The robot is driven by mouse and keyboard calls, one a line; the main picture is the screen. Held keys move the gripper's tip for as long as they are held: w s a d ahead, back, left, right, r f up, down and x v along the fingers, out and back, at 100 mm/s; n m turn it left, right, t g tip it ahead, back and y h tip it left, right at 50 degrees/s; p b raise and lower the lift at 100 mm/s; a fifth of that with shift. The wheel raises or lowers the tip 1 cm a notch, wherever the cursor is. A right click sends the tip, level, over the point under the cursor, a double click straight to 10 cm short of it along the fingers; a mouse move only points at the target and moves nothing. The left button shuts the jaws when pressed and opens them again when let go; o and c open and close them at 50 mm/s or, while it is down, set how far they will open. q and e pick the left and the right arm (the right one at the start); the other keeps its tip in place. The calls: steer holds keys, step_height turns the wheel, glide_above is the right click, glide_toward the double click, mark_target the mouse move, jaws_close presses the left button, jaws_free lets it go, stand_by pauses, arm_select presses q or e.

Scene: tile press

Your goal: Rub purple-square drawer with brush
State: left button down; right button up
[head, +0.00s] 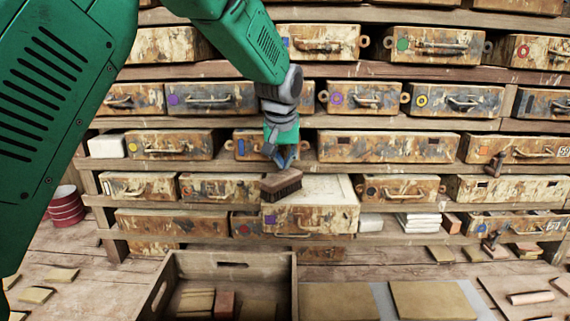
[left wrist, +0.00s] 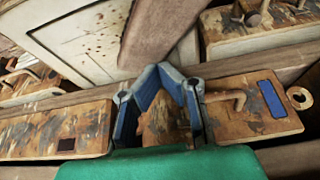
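The brush (head: 281,185), a brown block with dark bristles, is at the front left of the pale top of a pulled-out drawer (head: 312,220). In the left wrist view, the fingers (left wrist: 160,72) converge at the edge of the brown brush (left wrist: 160,32); the exact contact is hidden. My right gripper is not in view.
A blue-rectangle drawer (head: 215,147) is on the shelf behind my gripper. Other worn drawers fill the rack around it. A wooden crate (head: 232,264) stands in front below. White slabs (head: 418,222) lie right of the pulled-out drawer. Red bowls (head: 66,207) stand at left.

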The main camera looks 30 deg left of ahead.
mark_target(283, 171)
arm_select(q)
steer(key=shift+w+d+r, duration=0.15)
steer(key=shift+w+d, duration=0.95)
steer(key=shift+d, duration=0.7)
steer(key=shift+w+d+r, duration=0.2)
steer(key=shift+w+d, duration=0.85)
steer(key=shift+d, duration=0.8)
steer(key=shift+w+d+r, duration=0.15)
steer(key=shift+w+d, duration=0.95)
steer(key=shift+d, duration=0.7)
steer(key=shift+s+a+r, duration=0.15)
steer(key=shift+s+a, duration=1)
steer(key=shift+a, duration=0.7)
steer(key=shift+s+a+r, duration=0.15)
steer(key=shift+s+a, duration=1)
steer(key=shift+a, duration=0.7)
steer(key=shift+s+a+r, duration=0.15)
steer(key=shift+s+a, duration=1)
steer(key=shift+a, duration=0.7)
steer(key=shift+w, duration=0.1)
step_height(283, 171, up, 6)
step_height(283, 171, up, 3)
